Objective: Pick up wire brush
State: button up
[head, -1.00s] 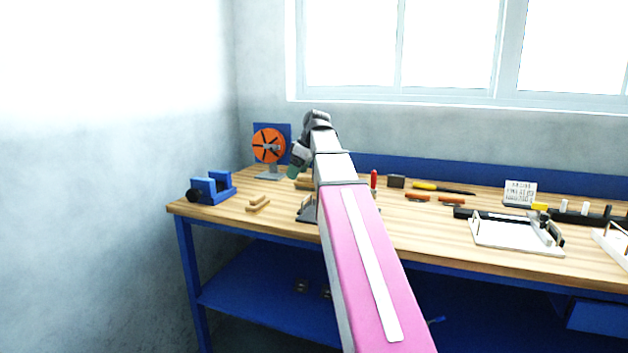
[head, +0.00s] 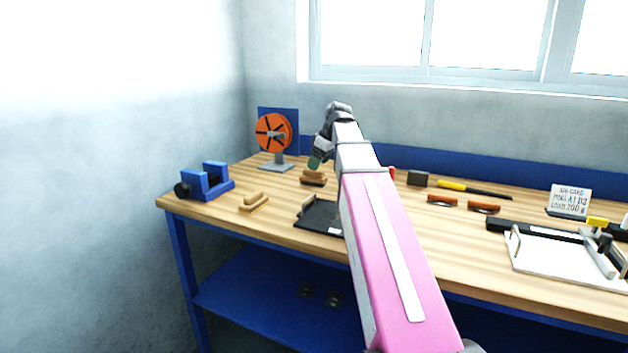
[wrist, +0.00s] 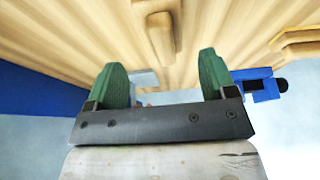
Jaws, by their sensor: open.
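The wire brush looks to be the wooden-topped piece with a dark underside (head: 313,178) on the bench, right of the orange reel. In the wrist view, a long wooden piece (wrist: 160,32), likely the same brush, lies at the top middle, beyond the fingertips and roughly in line with the gap between them. My gripper (head: 316,160) is above the brush in the head view, with its green fingers pointing down. In the wrist view, my gripper (wrist: 165,75) is open with nothing between its fingers. My arm hides part of the bench to the right.
A blue vise (head: 205,183) and wooden blocks (head: 254,202) are at the left. The orange reel (head: 273,133) stands behind. A black tray (head: 320,217) is in front of the brush. Files (head: 442,200) and a white tray (head: 560,262) lie right of my arm.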

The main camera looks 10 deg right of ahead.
aim_at(312, 176)
jog(key=shift+x, duration=3.3)
jog(key=shift+s+a, duration=0.15)
jog(key=shift+a, duration=0.05)
jog(key=c, duration=1.1)
